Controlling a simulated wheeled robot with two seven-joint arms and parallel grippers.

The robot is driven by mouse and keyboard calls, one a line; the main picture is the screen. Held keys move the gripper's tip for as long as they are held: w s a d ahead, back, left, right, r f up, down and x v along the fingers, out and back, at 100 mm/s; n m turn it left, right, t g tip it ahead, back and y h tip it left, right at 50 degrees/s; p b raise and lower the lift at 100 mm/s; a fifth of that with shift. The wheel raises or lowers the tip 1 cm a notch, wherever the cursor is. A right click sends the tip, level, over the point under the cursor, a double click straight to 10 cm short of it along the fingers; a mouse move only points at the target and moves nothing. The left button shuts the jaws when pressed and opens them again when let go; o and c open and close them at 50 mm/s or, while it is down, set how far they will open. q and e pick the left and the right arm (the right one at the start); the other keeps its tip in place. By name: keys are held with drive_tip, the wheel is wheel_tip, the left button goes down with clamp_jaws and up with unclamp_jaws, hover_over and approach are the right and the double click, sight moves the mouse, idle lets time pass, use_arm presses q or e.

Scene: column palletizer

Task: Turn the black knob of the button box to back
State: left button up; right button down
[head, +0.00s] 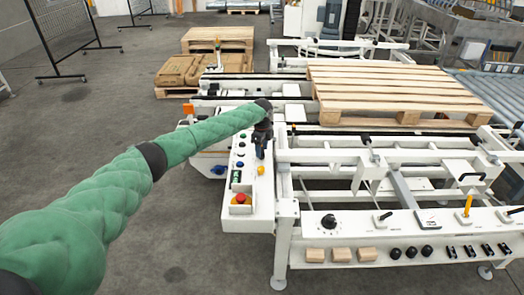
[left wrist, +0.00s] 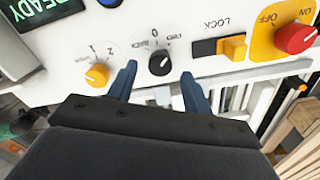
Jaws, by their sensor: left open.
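The white button box (head: 237,214) stands left of centre in the head view. My left gripper (head: 262,145) is over its far end and hides part of the panel there. In the left wrist view the black knob (left wrist: 161,62) sits on the white panel, beside the printed marks "0" and "BACK". The open, dark blue fingers of my left gripper (left wrist: 158,72) appear on either side of the knob, with gaps between. I cannot tell whether the tips reach down around it. My right gripper is not in view.
In the left wrist view, an orange knob (left wrist: 97,74) is left of the fingers. A pallet (head: 395,92) lies on the machine, with frame rails (head: 350,157) close to my gripper.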

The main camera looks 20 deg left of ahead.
use_arm(q)
drive_tip(key=shift+f, duration=1.1)
drive_tip(key=c, duration=1)
drive_tip(key=shift+o, duration=0.2)
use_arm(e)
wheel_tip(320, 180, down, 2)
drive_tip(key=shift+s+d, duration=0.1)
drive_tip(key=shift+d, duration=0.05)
